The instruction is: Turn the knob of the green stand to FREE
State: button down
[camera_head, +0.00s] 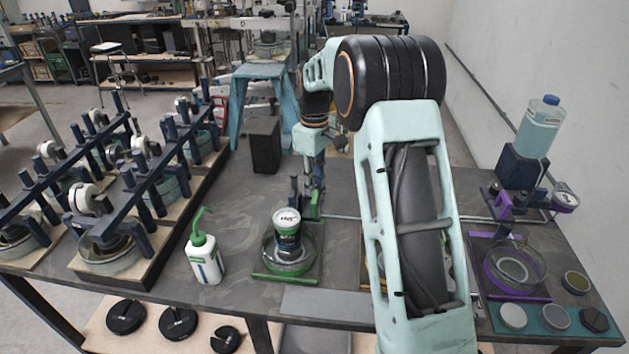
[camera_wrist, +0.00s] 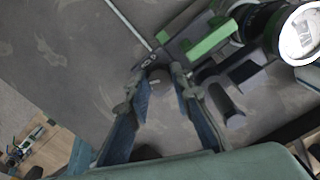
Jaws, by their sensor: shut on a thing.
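The green stand (camera_head: 314,206) is on the bench near the middle in the head view, with a green-edged base at its front. In the wrist view, the stand's green part (camera_wrist: 212,40) and the jar lid (camera_wrist: 300,36) are at the upper right. My gripper (camera_wrist: 160,78) is at the back of the stand, its two fingers closed on either side of a small dark knob (camera_wrist: 160,75). The knob's markings cannot be read, so its setting cannot be told.
A white bottle with a green spout (camera_head: 204,258) stands left of the green stand. A purple stand (camera_head: 504,205) with a dish is on the right. A black block (camera_head: 265,145) stands behind. Several dark stands with dishes fill the left. My arm hides the bench right of the green stand.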

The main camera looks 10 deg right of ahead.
jog(key=shift+n+p, duration=0.35)
jog(key=shift+n, duration=1.65)
jog(key=c, duration=1.7)
grip_release()
